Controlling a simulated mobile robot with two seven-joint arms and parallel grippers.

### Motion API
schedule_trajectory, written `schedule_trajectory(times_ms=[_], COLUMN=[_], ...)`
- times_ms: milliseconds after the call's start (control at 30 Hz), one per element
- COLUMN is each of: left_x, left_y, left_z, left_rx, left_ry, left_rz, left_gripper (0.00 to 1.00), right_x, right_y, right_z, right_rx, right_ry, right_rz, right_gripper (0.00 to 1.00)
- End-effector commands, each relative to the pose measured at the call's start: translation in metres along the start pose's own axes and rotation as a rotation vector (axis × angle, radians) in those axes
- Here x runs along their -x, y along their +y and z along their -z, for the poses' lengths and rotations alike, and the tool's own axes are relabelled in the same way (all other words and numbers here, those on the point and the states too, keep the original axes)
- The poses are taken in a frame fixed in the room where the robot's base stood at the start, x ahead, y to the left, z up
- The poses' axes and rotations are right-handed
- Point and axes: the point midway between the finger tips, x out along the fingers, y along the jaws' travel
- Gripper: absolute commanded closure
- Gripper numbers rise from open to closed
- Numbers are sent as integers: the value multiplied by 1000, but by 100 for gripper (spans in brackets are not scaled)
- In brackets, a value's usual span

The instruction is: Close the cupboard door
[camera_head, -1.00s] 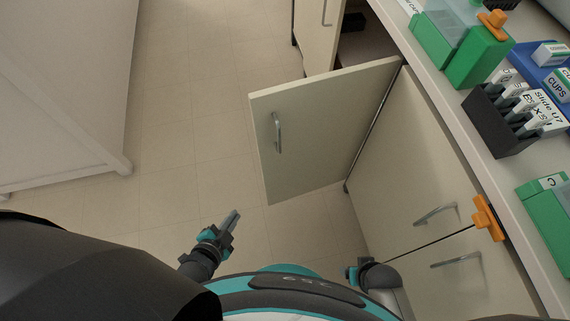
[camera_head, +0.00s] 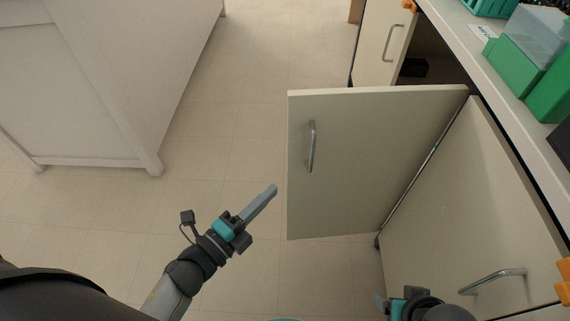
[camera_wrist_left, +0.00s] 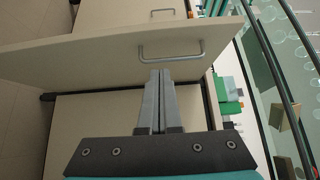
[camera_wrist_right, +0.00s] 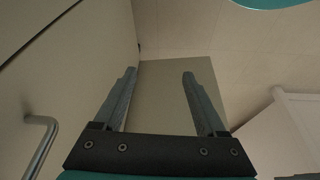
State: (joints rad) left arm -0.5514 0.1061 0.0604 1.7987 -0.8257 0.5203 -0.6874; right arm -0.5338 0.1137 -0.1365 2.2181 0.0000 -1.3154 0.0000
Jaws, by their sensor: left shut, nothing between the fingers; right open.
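The cupboard door (camera_head: 365,165) stands wide open, swung out from the cabinet row, with a metal handle (camera_head: 311,146) near its free edge. My left gripper (camera_head: 272,190) is shut and empty, a little left of the door's free edge in the head view. In the left wrist view the shut fingers (camera_wrist_left: 160,78) point at the door (camera_wrist_left: 100,52), just below its handle (camera_wrist_left: 171,48) in the picture; I cannot tell whether they touch. My right gripper is open and empty in the right wrist view (camera_wrist_right: 158,82), with the door panel (camera_wrist_right: 165,85) beyond its fingers. The cupboard's inside is mostly hidden.
A closed cabinet front (camera_head: 470,210) with a handle (camera_head: 492,281) is at right. Another cabinet front (camera_head: 383,40) stands beyond the open door. Green boxes (camera_head: 525,60) are on the counter. A white cabinet (camera_head: 90,90) is at left, with clear floor (camera_head: 235,130) between.

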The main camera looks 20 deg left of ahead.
Motion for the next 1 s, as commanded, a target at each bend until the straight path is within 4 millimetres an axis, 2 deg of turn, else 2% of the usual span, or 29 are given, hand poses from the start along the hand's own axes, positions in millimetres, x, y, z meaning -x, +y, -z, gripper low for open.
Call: schedule_trajectory(times_ms=[100, 333, 400, 633, 1000], left_x=[-26, -68, -74, -89, -92], left_y=[1, 1, 2, 2, 1], left_z=[0, 0, -11, -26, -29], left_rx=[-1, -1, -3, 2, 3], left_ry=[1, 1, 0, -1, -2], left_rz=[4, 2, 0, -1, -2], left_gripper=[100, 100, 100, 100, 100], right_x=[8, 25, 31, 41, 44], right_y=[0, 1, 1, 0, 0], right_z=[3, 9, 11, 14, 16], right_rx=[0, -1, -1, 0, 0], right_ry=[16, 41, 50, 74, 81], right_rz=[-1, -3, -3, -2, -1], right_gripper=[26, 26, 26, 26, 26])
